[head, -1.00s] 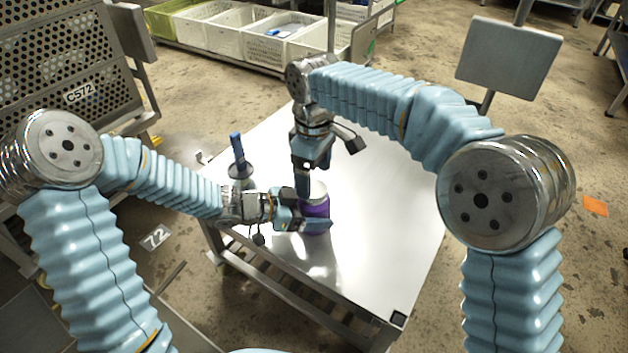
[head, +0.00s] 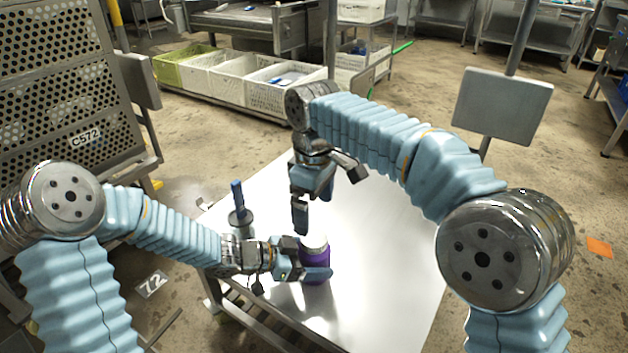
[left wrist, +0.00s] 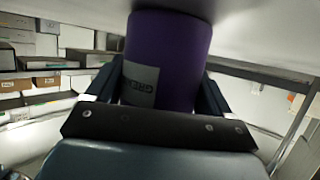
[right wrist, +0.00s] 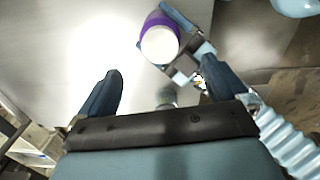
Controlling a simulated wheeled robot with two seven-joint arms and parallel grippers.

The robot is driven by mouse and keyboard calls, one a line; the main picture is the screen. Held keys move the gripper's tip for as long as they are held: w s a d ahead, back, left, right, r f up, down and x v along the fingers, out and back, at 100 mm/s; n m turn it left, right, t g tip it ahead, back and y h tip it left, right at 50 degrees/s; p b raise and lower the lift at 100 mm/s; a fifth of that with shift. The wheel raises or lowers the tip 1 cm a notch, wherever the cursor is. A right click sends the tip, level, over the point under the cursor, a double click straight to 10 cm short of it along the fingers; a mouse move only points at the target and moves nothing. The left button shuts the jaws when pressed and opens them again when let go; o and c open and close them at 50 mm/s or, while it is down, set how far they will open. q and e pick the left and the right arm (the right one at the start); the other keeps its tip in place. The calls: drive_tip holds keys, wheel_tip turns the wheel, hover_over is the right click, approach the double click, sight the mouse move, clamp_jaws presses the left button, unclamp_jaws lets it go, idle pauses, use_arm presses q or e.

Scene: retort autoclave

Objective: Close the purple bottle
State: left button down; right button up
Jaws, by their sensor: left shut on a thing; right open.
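The purple bottle (head: 317,264) stands upright on the white table, with a pale, whitish round top (head: 314,245). My left gripper (head: 308,262) is shut around its side; the left wrist view shows the purple body (left wrist: 168,60) with a grey label between the fingers. My right gripper (head: 314,212) is open and empty, pointing down above and slightly behind the bottle. In the right wrist view, the white top (right wrist: 160,44) lies beyond the open fingers, not between them. I cannot tell how tightly the top sits.
A small container with an upright blue handle (head: 238,200) stands on the table (head: 385,240) left of the bottle, close to my left gripper. The table's right side is clear. White bins (head: 270,90) and a grey panel (head: 503,102) stand beyond it.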

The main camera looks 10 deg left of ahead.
wheel_tip(320, 180, up, 9)
idle(0.3)
drive_tip(key=shift+f, duration=0.1)
use_arm(q)
unclamp_jaws()
drive_tip(key=shift+a+r, duration=0.1)
drive_tip(key=p+v, duration=0.2)
drive_tip(key=v, duration=1.1)
drive_tip(key=shift+s+a, duration=0.2)
drive_tip(key=shift+a, duration=0.05)
use_arm(e)
wheel_tip(320, 180, up, 2)
